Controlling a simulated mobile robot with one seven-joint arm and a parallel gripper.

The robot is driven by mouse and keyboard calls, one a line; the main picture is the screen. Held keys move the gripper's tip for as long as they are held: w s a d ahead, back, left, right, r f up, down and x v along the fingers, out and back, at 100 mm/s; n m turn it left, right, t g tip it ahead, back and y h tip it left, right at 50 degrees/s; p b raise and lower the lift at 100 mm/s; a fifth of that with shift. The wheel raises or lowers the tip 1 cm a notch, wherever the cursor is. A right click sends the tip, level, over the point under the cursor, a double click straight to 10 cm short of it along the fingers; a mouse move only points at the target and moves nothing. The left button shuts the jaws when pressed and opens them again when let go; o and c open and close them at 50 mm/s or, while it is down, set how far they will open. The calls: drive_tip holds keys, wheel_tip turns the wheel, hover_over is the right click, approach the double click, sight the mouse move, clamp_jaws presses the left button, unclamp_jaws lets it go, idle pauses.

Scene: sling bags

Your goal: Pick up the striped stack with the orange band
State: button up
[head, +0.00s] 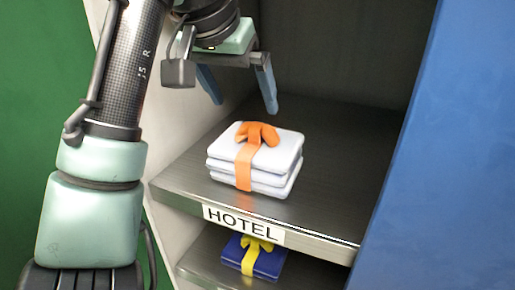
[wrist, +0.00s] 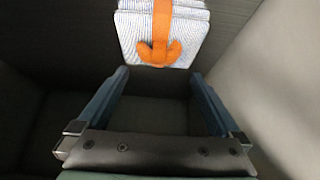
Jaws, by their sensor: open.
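The striped stack (head: 282,158) is a pile of folded pale cloth tied with an orange band and bow (head: 257,134). It lies on the upper shelf, near the front edge above the HOTEL label. In the wrist view the stack (wrist: 190,35) is at the top centre, just beyond the fingertips, and fine stripes show on it. My gripper (head: 243,108) is open and empty, with blue fingers pointing down, above and behind the stack in the head view. In the wrist view my gripper (wrist: 159,73) has its fingers spread apart, with the stack's bow end between and beyond the tips.
The upper shelf (head: 335,215) is otherwise bare around the stack. A HOTEL label (head: 243,223) is on its front edge. A dark blue stack with a yellow band (head: 262,262) lies on the lower shelf. A pale side wall and a blue panel (head: 455,150) flank the compartment.

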sight(256, 125)
drive_tip(key=p+x, duration=0.1)
drive_tip(key=x, duration=0.2)
drive_tip(key=shift+w+d+f, duration=0.1)
drive_tip(key=shift+w, duration=0.05)
drive_tip(key=shift+p+x, duration=1.75)
drive_tip(key=shift+x, duration=0.95)
drive_tip(key=shift+d, duration=0.1)
clamp_jaws()
